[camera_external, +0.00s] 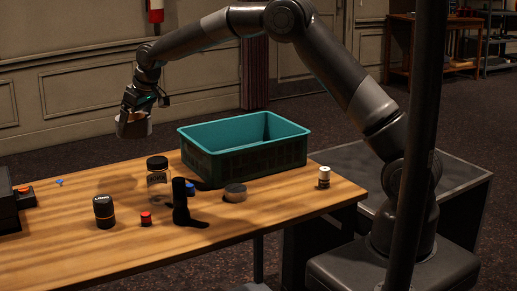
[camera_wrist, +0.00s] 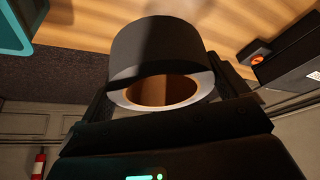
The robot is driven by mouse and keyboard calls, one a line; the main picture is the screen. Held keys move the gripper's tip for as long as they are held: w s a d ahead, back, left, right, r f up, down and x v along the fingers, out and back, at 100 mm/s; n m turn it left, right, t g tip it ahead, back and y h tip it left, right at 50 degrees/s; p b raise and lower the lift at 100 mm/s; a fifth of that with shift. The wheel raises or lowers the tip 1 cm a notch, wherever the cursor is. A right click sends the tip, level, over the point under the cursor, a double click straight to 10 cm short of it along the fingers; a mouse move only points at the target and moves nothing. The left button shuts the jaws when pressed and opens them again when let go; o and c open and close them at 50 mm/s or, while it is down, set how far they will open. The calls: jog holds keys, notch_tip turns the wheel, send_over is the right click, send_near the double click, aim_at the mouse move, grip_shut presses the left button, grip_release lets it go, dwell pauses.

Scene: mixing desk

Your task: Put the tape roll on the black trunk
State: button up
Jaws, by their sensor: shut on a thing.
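The tape roll (camera_wrist: 160,48) is dark outside with a pale rim and a brown inner core. It sits between the fingers of my gripper (camera_wrist: 161,100) in the wrist view. In the external view my gripper (camera_external: 132,117) is shut on the tape roll (camera_external: 134,129) and holds it in the air over the far left part of the table, clear of the wood. A large dark box with a flat, bare top (camera_external: 437,172), probably the black trunk, stands right of the table, partly hidden by my arm and a dark pole.
A teal crate (camera_external: 190,140) stands at the table's back. On the wooden table (camera_external: 75,255) are a jar (camera_external: 158,182), a black upright object (camera_external: 181,205), a black cylinder (camera_external: 104,211), a round tin (camera_external: 235,192) and a small white-topped can (camera_external: 324,178). Dark equipment (camera_external: 6,205) stands far left.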

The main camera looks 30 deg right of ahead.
jog(key=w+d+m+h, duration=0.1)
jog(key=d+m, duration=0.2)
jog(key=d, duration=1.3)
jog(key=w+d+m+t+h, duration=0.1)
jog(key=d+m, duration=0.2)
jog(key=d, duration=1.2)
jog(key=w+d+m+h, duration=0.1)
jog(key=w+d+m, duration=0.15)
jog(key=d, duration=1.35)
jog(key=s+d+m+g+h, duration=0.1)
jog(key=s+d+m, duration=0.2)
jog(key=s+d, duration=0.7)
jog(key=s+d+m+h, duration=0.1)
jog(key=s+d+m, duration=0.2)
jog(key=s+d, duration=0.75)
jog(key=s+d+m+g+h, duration=0.1)
jog(key=s+d+m, duration=0.3)
jog(key=d, duration=1.1)
notch_tip(320, 180, down, 18)
jog(key=n, duration=0.1)
jog(key=w+a+f, duration=0.1)
jog(key=w+f, duration=0.1)
jog(key=w, duration=0.1)
jog(key=w+a+f, duration=0.2)
jog(key=w+f, duration=0.1)
jog(key=w+a+f, duration=0.2)
jog(key=w, duration=0.1)
jog(key=shift+w+f, duration=0.3)
jog(key=shift+w, duration=0.1)
jog(key=shift+f, duration=2)
